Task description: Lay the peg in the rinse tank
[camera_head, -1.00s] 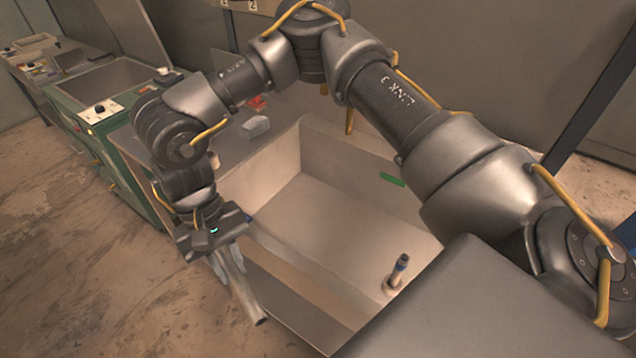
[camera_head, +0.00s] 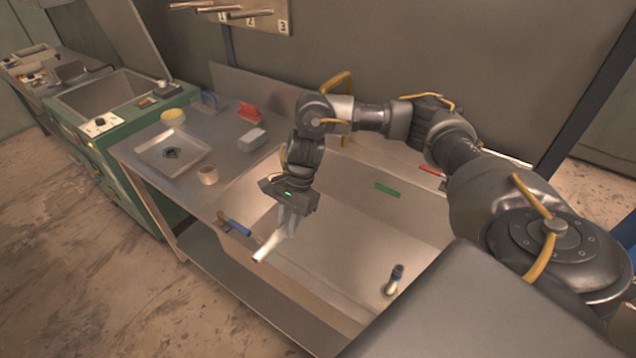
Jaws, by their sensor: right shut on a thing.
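My right gripper (camera_head: 287,227) is shut on the peg (camera_head: 267,249), a shiny metal cylinder. The peg slants down and to the left from the fingers, and its upper part is hidden between them. In the picture, the gripper and peg overlap the near-left part of the rinse tank (camera_head: 345,228), a wide steel basin. The peg's lower end shows against the tank's front rim. I cannot tell how high it is above the tank floor. My left gripper is not in view.
A blue-topped standpipe (camera_head: 394,279) stands in the tank; a green strip (camera_head: 387,190) is on its far side. A blue-handled tap (camera_head: 238,228) is at the front-left rim. The left counter holds a tray (camera_head: 173,153), a tape roll (camera_head: 208,174) and a red item (camera_head: 250,112).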

